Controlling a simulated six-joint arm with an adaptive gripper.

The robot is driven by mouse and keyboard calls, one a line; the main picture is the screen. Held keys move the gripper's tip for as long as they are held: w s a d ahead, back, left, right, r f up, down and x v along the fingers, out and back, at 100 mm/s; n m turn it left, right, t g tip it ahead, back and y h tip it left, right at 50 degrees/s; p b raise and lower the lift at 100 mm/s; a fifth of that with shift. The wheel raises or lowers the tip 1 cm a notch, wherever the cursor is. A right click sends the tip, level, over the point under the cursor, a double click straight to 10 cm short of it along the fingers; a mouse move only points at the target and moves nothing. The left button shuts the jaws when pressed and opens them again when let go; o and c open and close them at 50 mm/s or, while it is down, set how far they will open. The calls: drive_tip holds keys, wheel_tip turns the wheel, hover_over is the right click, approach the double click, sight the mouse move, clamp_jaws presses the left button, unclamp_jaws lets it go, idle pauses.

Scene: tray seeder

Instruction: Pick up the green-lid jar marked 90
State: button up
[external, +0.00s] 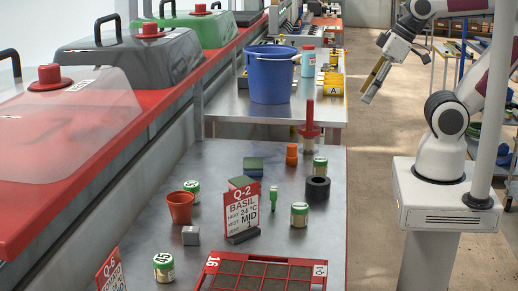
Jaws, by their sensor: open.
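Several small jars with green lids stand on the grey metal table. One jar (163,268) is at the front left, its lid marked with digits that look like 45. The marks on these three are too small to read, so I cannot tell which is 90. My gripper (371,92) is open and empty, high above the floor right of the table, well away from all the jars.
A Q-2 basil sign (240,212), a red seed tray (212,268), an orange pot (180,208), a grey cube (190,235), a black ring (318,190) and a red-handled tool (310,120) crowd the table. A blue bucket (271,78) stands behind.

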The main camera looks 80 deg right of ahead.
idle(0.3)
drive_tip(key=w+a+f+m+t+y, duration=0.1)
drive_tip(key=w+a+f+t, duration=0.15)
drive_tip(key=w, duration=1.15)
drive_tip(key=w+a+f+t, duration=0.1)
drive_tip(key=w+a+f, duration=0.3)
drive_tip(key=w, duration=1)
drive_tip(key=w+f+m+t+h, duration=0.1)
drive_tip(key=w+f+t, duration=0.1)
drive_tip(key=w+f, duration=0.6)
drive_tip(key=t+h, duration=0.2)
approach(198, 187)
drive_tip(key=shift+w+r, duration=0.25)
drive_tip(key=shift+w, duration=0.9)
drive_tip(key=shift+d+f+h, duration=0.1)
drive_tip(key=shift+f+h, duration=0.3)
drive_tip(key=shift+f, duration=0.5)
drive_tip(key=shift+w, duration=0.1)
drive_tip(key=shift+x, duration=1.2)
drive_tip(key=shift+w+f, duration=0.1)
